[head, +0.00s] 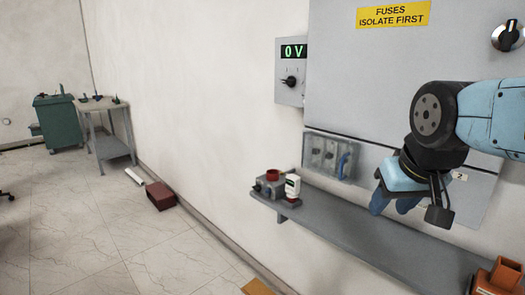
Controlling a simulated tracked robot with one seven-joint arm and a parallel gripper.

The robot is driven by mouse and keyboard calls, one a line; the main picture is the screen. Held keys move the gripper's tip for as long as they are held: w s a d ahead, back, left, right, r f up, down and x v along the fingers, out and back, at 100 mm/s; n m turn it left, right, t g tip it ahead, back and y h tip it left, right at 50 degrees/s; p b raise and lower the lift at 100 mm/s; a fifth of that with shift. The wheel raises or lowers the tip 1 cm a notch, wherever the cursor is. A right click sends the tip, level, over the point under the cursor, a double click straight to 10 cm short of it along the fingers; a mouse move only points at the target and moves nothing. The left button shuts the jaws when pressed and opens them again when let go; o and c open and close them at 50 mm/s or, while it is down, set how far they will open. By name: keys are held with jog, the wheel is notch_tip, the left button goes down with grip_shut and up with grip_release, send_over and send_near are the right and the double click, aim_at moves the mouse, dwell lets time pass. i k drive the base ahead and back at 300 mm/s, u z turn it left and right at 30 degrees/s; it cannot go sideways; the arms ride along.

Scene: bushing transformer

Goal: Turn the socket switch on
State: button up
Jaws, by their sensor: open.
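No socket is clearly recognisable as the task's socket switch. A grey box with a red round top (268,181) sits at the left end of the wall shelf, beside a small white device (292,187). A grey wall unit (291,66) with a green "0 V" display has a black rotary knob (289,81). Another black rotary knob (508,36) is at the top right on the large cabinet. My gripper (412,208) is open, in front of the cabinet's lower part and above the shelf, apart from both knobs. My arm hides part of the cabinet.
The grey shelf (360,217) runs along the wall below the cabinet (370,85). A clear-covered box (328,156) with a blue handle is left of my gripper. An orange-brown object (498,276) is at lower right. A green cabinet (60,123) and a table (104,104) stand far left.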

aim_at(258, 188)
jog(key=u, duration=0.5)
jog(key=k, duration=1.25)
jog(key=u, duration=0.65)
jog(key=i, duration=2.05)
jog(key=z, duration=1)
jog(key=i, duration=0.4)
jog(key=z, duration=0.1)
jog(key=k, duration=0.5)
jog(key=z, duration=0.25)
jog(key=i, duration=0.3)
jog(key=u, duration=0.1)
